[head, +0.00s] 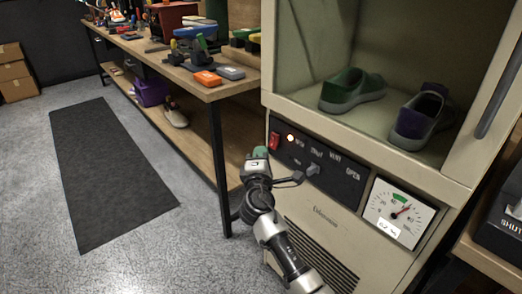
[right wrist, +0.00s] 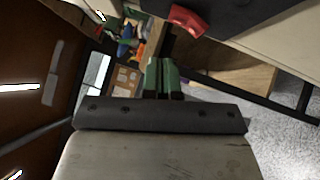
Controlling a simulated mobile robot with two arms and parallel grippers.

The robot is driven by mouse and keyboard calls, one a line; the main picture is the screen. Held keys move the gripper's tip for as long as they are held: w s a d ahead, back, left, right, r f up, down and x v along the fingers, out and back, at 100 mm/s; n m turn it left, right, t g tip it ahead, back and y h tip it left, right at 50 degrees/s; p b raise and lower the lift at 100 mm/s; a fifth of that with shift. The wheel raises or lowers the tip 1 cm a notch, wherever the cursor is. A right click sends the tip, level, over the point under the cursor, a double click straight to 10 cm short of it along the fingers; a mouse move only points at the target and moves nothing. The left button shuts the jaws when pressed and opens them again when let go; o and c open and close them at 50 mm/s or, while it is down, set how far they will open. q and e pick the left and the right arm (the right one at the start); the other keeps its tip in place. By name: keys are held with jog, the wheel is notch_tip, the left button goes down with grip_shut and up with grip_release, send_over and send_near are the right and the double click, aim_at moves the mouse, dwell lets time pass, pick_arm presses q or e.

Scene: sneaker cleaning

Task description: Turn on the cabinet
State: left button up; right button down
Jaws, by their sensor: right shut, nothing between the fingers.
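The beige cabinet (head: 318,215) stands at the right, its upper chamber holding a green sneaker (head: 350,92) and a purple-and-green sneaker (head: 420,118). Its black control panel (head: 335,178) has a red switch (head: 274,141) at the left end, a small glowing red lamp (head: 290,137) and a grey knob (head: 313,169). My right gripper (head: 261,151) is shut and empty, its green fingertips just left of and slightly below the switch. In the right wrist view, the shut fingers (right wrist: 161,76) appear apart from the red switch (right wrist: 187,21). My left gripper is out of view.
A wooden workbench (head: 190,78) with tools runs along the left of the cabinet, with a lower shelf (head: 195,145). A dark mat (head: 105,170) lies on the clear grey floor. A dial gauge (head: 398,212) sits at the panel's right.

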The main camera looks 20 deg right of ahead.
pick_arm(q)
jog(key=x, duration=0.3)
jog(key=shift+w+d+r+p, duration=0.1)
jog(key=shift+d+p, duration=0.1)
jog(key=shift+p, duration=0.15)
pick_arm(e)
jog(key=r+v, duration=0.1)
jog(key=v, duration=0.6)
jog(key=shift+s, duration=0.45)
jog(key=shift+a, duration=0.1)
